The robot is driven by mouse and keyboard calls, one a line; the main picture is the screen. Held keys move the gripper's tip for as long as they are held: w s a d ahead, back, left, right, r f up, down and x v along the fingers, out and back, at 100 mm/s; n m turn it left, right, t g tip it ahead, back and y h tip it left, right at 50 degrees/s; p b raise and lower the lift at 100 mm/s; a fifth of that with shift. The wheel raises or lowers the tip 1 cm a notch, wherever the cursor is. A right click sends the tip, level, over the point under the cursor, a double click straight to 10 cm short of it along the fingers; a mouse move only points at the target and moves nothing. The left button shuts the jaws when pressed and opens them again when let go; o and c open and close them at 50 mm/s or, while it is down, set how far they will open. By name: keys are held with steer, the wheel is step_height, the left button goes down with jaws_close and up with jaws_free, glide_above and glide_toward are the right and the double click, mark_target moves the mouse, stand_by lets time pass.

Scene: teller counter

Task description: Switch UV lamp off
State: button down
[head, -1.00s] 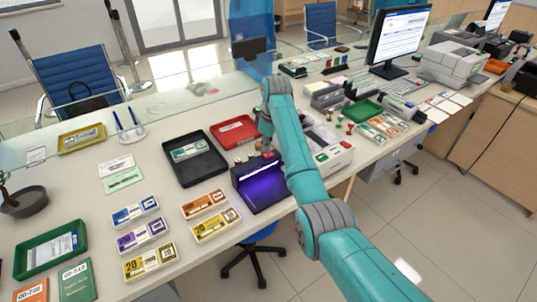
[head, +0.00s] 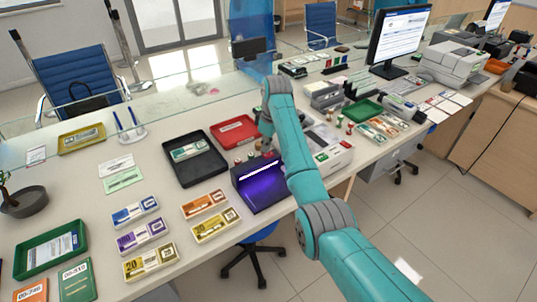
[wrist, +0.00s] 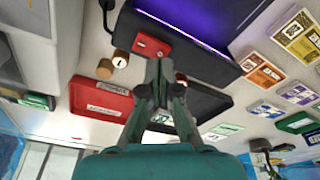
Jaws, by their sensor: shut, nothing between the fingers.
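The UV lamp (head: 260,185) is a dark box on the counter with a glowing violet opening facing the front; its lamp is lit. In the wrist view its black housing and violet light (wrist: 190,22) show at the top.
A black tray (head: 208,174) and a red tray (head: 246,128) lie left of and behind the lamp. Two round wooden-looking stamps (wrist: 105,68) stand near the red block. Banknote bundles (head: 214,228) lie in front left. A white machine (head: 338,158) stands to the right.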

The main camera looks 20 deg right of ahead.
mark_target(266, 156)
steer(key=shift+f, duration=1.05)
stand_by(0.9)
steer(key=shift+r, duration=3.55)
steer(key=shift+s, duration=0.1)
